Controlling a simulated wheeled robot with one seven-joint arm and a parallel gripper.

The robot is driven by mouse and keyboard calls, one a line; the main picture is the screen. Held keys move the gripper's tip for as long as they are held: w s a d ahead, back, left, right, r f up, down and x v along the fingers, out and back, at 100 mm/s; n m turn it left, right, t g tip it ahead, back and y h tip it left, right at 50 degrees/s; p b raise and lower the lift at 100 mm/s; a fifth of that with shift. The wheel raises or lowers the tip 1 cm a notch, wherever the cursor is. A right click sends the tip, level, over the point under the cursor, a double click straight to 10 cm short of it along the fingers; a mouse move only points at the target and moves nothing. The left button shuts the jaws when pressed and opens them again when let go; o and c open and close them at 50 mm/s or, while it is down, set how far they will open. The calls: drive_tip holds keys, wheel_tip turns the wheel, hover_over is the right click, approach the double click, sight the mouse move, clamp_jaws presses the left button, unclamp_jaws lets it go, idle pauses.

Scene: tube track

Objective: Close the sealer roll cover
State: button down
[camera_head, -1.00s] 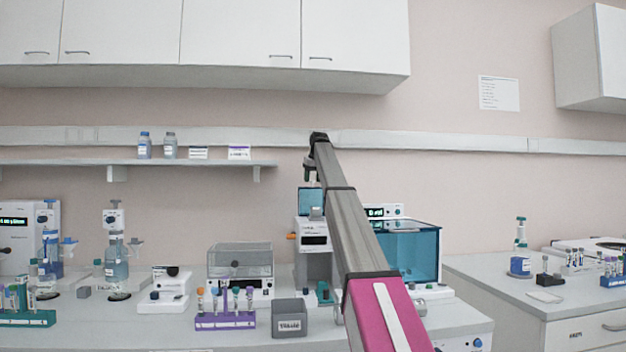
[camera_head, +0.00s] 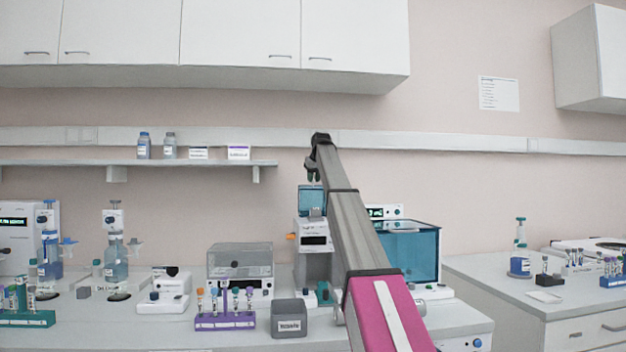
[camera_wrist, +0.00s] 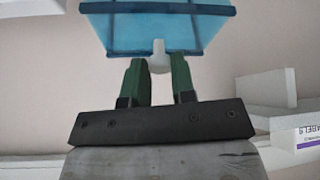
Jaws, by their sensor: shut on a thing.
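The sealer (camera_head: 313,240) is a white upright device on the bench, partly behind my arm in the head view. Its roll cover (camera_head: 309,198) is a translucent blue box-like part at the top, and it fills the top of the wrist view (camera_wrist: 158,30). A small pale tab (camera_wrist: 158,58) sticks out from the cover's near edge. My gripper (camera_head: 313,174) is just above the cover. The inside of the sealer is hidden.
A larger teal-covered machine (camera_head: 412,250) stands to the right of the sealer behind my arm. A grey bin (camera_head: 289,318), a purple tube rack (camera_head: 225,321) and a grey-lidded device (camera_head: 240,262) are to the left. A shelf (camera_head: 60,163) runs along the wall.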

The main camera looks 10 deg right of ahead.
drive_tip(key=s+f+t, duration=0.3)
drive_tip(key=s+t, duration=0.3)
drive_tip(key=s, duration=0.3)
drive_tip(key=t, duration=0.5)
hover_over(320, 224)
drive_tip(key=w, duration=0.2)
drive_tip(key=shift+n+y, duration=0.3)
drive_tip(key=f, duration=0.5)
drive_tip(key=shift+s+f, duration=0.25)
drive_tip(key=shift+s+f+t, duration=0.3)
drive_tip(key=shift+f+t, duration=0.15)
drive_tip(key=shift+f, duration=0.2)
drive_tip(key=shift+s+f+t, duration=0.3)
drive_tip(key=shift+f+t, duration=0.15)
drive_tip(key=shift+f, duration=0.15)
drive_tip(key=shift+s+f, duration=0.3)
drive_tip(key=shift+f, duration=0.8)
drive_tip(key=shift+s+f, duration=0.25)
drive_tip(key=shift+f, duration=0.9)
drive_tip(key=c, duration=0.9)
unclamp_jaws()
drive_tip(key=shift+c, duration=0.2)
